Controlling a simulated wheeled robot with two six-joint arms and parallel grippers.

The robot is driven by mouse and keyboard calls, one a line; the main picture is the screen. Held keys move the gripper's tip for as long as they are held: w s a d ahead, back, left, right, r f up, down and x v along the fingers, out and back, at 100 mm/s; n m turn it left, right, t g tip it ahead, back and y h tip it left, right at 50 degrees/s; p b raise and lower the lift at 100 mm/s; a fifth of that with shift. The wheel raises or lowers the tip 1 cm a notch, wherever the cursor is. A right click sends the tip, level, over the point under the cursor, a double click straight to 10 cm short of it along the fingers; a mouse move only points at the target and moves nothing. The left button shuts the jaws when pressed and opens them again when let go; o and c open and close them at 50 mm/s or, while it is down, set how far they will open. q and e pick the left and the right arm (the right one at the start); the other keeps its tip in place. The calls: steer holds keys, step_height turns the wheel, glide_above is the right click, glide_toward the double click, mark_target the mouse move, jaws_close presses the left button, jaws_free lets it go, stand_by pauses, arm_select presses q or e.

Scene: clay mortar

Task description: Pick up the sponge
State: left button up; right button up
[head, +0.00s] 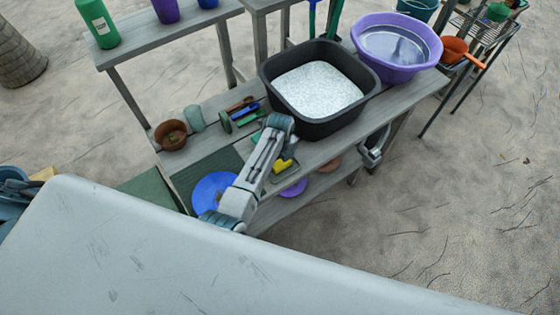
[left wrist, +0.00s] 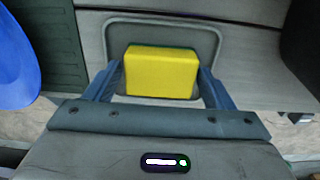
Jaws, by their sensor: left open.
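The yellow sponge (left wrist: 161,76) sits in a shallow grey tray (left wrist: 216,32) in the left wrist view. In the head view the sponge (head: 282,166) shows on the bench, partly hidden by my left arm. My left gripper (left wrist: 160,70) is open, with one blue finger on each side of the sponge. A narrow gap seems to show at each side, but I cannot tell whether a finger touches it.
A black tub of white grains (head: 316,90) stands behind the sponge, with a purple basin (head: 396,47) to its right. A blue disc (head: 214,190) lies left of my arm. A brown pot (head: 171,134) and small tools (head: 243,116) stand farther back on the bench.

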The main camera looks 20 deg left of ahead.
arm_select(q)
steer(key=shift+f, duration=0.5)
steer(key=c, duration=0.7)
steer(key=shift+r, duration=0.1)
steer(key=shift+c, duration=0.2)
